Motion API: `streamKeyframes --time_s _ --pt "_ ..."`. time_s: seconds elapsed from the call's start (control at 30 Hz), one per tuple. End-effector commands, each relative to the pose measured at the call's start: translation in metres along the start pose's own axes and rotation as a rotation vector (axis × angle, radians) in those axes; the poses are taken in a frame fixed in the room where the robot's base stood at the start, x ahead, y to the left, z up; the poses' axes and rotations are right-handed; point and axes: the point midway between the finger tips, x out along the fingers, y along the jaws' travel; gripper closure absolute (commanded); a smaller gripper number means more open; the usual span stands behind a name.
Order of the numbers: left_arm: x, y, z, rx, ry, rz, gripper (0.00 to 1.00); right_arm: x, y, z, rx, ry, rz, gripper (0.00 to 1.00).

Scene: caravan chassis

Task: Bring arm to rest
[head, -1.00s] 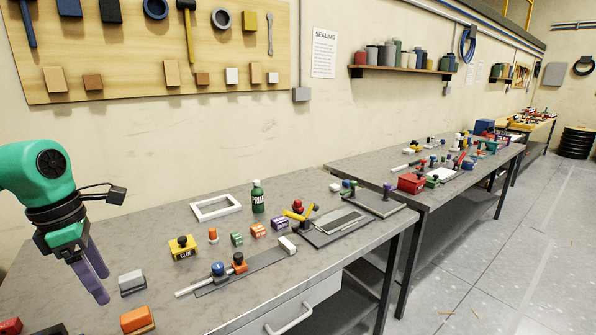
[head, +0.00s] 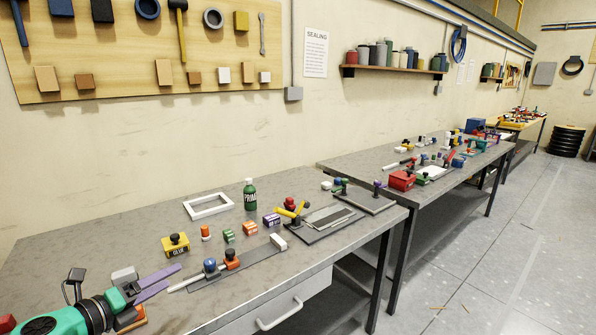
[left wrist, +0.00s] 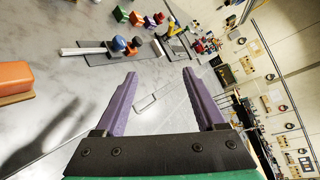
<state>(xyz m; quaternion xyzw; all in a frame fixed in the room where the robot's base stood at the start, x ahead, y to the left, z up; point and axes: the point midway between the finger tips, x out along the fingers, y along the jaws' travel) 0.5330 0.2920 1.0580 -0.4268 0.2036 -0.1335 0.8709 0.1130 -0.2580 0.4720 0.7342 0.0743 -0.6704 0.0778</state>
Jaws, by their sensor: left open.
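My left arm comes in at the lower left of the head view, low over the near bench. Its left gripper (head: 160,283) has two purple fingers spread apart and pointing right, toward the tool strip with blue and orange knobs (head: 232,263). The left wrist view shows the same open fingers (left wrist: 158,90) with nothing between them. Below them I see the bench edge and a drawer handle (left wrist: 158,98). My right gripper is not in either view.
The near bench (head: 90,235) holds a yellow glue box (head: 175,245), a green primer bottle (head: 250,196), a white frame (head: 208,206) and several small blocks. An orange block (left wrist: 14,80) lies left in the wrist view. Open floor (head: 480,270) is at the right.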

Motion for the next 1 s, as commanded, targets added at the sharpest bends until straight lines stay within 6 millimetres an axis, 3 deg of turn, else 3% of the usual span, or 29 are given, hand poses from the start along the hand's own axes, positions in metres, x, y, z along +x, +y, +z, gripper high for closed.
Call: streamKeyframes --time_s 0.1,0.2,0.3,0.4,0.6,0.73,0.77,1.0 --pt "-0.015 0.051 -0.012 -0.582 -0.323 0.100 0.28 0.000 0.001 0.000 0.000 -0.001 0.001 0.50" --pt "-0.038 0.099 -0.048 -1.023 -0.531 0.248 0.28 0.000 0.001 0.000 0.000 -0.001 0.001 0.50" --pt "-0.059 0.127 -0.095 -1.351 -0.661 0.401 0.28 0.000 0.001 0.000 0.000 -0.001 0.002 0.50" --pt "-0.077 0.138 -0.142 -1.595 -0.740 0.546 0.28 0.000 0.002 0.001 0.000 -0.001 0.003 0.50" --pt "-0.106 0.132 -0.220 -1.935 -0.817 0.809 0.28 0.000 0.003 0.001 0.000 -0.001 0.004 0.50" --pt "-0.122 0.115 -0.264 -2.101 -0.831 0.980 0.28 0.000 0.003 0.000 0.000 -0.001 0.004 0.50" --pt "-0.122 0.118 -0.272 -2.118 -0.836 1.008 0.28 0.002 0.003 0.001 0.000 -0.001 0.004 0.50" --pt "-0.089 0.200 -0.322 -2.085 -0.850 1.050 0.28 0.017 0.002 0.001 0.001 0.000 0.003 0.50"
